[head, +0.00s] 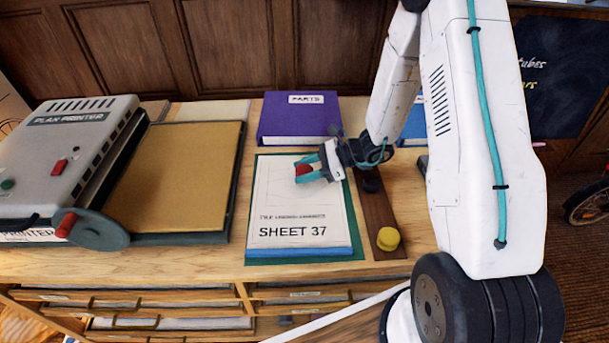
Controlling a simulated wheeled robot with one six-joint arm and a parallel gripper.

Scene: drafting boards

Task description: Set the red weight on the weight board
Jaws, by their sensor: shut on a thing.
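My gripper (312,172) is shut on the red weight (303,170). It holds the weight over the upper part of the white drawing labelled SHEET 37 (295,215). Most of the weight is hidden by the teal fingers, and I cannot tell if it touches the sheet. The weight board (379,212) is a dark brown strip to the right of the drawing.
A grey plan printer (75,140) with a red-knobbed lever and a tan board (178,178) fill the left of the table. A blue object (414,125) is partly hidden behind my arm. Drawers (150,298) line the front.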

